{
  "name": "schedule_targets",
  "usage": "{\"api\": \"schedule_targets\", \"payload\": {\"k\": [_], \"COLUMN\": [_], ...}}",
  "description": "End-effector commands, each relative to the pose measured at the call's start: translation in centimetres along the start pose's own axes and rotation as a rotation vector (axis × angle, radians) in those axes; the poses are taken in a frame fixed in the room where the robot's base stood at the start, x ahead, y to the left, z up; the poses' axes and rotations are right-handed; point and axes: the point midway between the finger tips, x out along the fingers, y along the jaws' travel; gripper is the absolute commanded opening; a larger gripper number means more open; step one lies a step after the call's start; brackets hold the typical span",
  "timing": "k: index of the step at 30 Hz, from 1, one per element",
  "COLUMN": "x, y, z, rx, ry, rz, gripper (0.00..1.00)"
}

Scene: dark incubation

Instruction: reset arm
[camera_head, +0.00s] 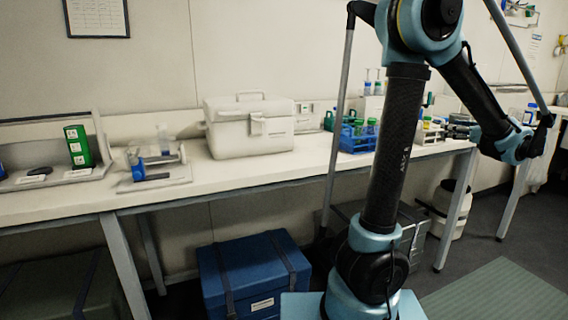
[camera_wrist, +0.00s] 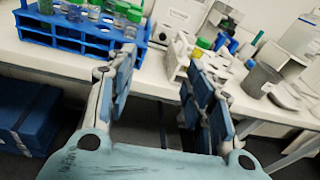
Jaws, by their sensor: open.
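My gripper (camera_wrist: 160,92) is open in the wrist view, with its two blue-padded fingers apart and nothing between them. Beyond the fingertips is the front edge of the white bench. In the head view my gripper (camera_head: 462,127) is at the end of my arm, in front of the bench on the right side. It is small there and its fingers are hard to make out. My arm rises in the middle of the head view and bends down to the right.
A blue rack (camera_wrist: 70,36) with several tubes and a white rack (camera_wrist: 178,60) stand on the bench (camera_head: 240,176). A white cooler box (camera_head: 246,128) stands left of my arm. A blue chest (camera_head: 252,272) and a white bucket (camera_head: 450,207) are below the bench.

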Motion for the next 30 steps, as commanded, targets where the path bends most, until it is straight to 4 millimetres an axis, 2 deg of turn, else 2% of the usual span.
{"api": "schedule_targets", "payload": {"k": [5, 8, 12, 16, 23, 30], "x": [2.8, 4.7, 7.3, 8.7, 8.9, 6.8], "y": [4.2, 7.6, 13.8, 19.6, 29.1, 37.4], "z": [-0.1, -0.4, -1.3, -2.5, -5.1, -8.5], "rx": [-0.094, -0.173, -0.328, -0.486, -0.783, -1.109], "ry": [0.064, 0.113, 0.194, 0.257, 0.339, 0.378], "rz": [0.074, 0.134, 0.25, 0.368, 0.588, 0.833], "gripper": [0.48, 0.48, 0.48, 0.48, 0.48, 0.48]}}
